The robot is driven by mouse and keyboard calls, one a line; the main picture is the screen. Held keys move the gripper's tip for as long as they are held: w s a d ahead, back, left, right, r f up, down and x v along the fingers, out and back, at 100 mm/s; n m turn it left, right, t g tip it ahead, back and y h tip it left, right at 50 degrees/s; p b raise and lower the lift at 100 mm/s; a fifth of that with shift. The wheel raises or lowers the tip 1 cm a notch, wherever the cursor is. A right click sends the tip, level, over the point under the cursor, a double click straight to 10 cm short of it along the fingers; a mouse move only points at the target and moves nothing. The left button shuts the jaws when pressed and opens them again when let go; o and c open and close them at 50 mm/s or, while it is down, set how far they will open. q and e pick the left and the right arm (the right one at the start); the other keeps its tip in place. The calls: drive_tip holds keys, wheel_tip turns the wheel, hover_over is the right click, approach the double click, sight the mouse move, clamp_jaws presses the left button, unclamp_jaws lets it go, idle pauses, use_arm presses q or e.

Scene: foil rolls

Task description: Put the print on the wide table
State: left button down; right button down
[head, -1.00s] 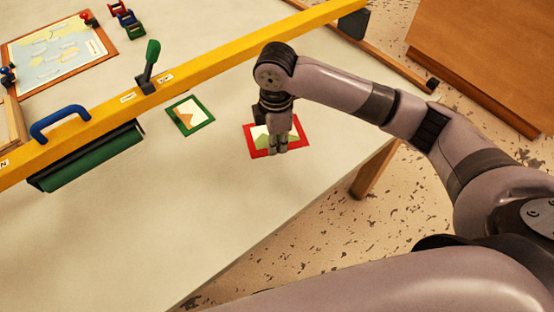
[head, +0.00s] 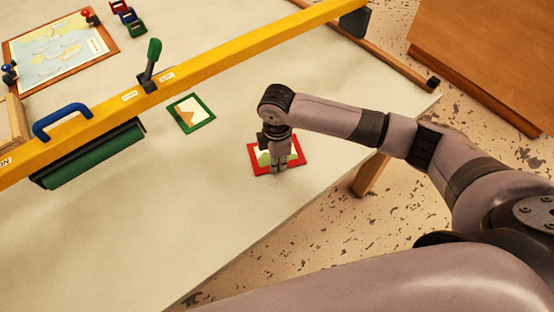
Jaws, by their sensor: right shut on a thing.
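A print with a red border (head: 293,162) and a white and green picture is at the right part of the wide pale table (head: 190,215). My right gripper (head: 278,171) comes down over it and is shut on it, hiding its middle. I cannot tell whether the print touches the tabletop or is slightly above it. A second print with a green border (head: 205,121) lies flat on the table to the left of the gripper. My left gripper is not in view.
A yellow beam (head: 215,62) with a green-knobbed lever (head: 153,58), a blue handle (head: 62,120) and a green roller (head: 95,155) crosses the table. Behind it lie a framed map (head: 60,52) and small clamps (head: 128,17). The table's front middle is clear. A wooden cabinet (head: 490,50) stands at right.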

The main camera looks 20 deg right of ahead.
drive_tip(key=c, duration=1.6)
unclamp_jaws()
drive_tip(key=shift+f, duration=0.15)
wheel_tip(320, 180, up, 12)
drive_tip(key=b, duration=0.1)
drive_tip(key=shift+r, duration=0.2)
